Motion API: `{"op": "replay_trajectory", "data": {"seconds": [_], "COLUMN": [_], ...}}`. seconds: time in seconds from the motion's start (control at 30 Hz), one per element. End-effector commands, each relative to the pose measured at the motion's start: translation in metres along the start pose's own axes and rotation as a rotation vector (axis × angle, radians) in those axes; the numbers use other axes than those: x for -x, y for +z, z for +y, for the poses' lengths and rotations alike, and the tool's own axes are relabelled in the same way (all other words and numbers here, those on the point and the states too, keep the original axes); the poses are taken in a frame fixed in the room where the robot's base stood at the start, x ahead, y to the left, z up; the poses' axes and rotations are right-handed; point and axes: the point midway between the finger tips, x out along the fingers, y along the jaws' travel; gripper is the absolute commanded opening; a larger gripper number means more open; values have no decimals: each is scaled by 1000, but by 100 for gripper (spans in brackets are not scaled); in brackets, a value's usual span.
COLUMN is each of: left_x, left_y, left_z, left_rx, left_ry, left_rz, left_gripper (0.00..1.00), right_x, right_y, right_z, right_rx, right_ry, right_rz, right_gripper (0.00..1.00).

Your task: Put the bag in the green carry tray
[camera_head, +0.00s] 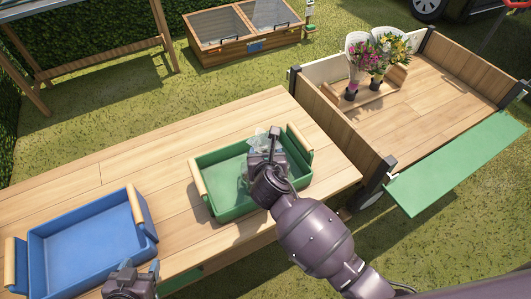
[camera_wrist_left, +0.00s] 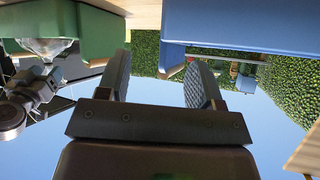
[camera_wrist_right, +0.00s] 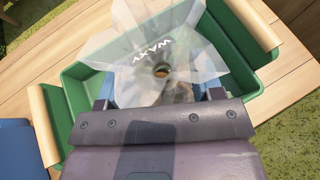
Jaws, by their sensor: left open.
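My right gripper (camera_head: 270,145) is down in the tray at the bag. In the right wrist view its fingers are apart, one on each side of the bag's lower part; whether they press on it is unclear. The gripper hides part of the bag. My left gripper (camera_head: 132,270) is open and empty, near the blue tray's right front corner. The green tray also shows in the left wrist view (camera_wrist_left: 95,35).
A blue tray (camera_head: 45,278) with wooden handles stands at the left of the wooden table (camera_head: 110,170). Bare table lies between the trays. At the right, a wooden cart (camera_head: 425,95) carries flower bouquets (camera_head: 375,62) in wrappings. A wooden cold frame (camera_head: 240,50) stands behind on grass.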

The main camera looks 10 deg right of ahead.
Motion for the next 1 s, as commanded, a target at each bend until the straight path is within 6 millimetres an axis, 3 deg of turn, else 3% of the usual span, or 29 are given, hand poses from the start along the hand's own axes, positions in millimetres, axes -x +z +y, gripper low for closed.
{"op": "replay_trajectory", "data": {"seconds": [0.37,0.7,1.0], "left_x": [5,11,14], "left_y": [8,-12,-10], "left_z": [0,-2,-4], "left_rx": [7,8,9], "left_ry": [-4,-7,-10], "left_rz": [-18,13,3], "left_gripper": [60,60,60], "right_x": [5,65,110], "right_y": [3,6,4], "right_z": [0,0,0], "right_rx": [-1,0,0], "right_ry": [0,0,-1], "right_rz": [-1,-4,-2], "right_gripper": [60,60,60]}}
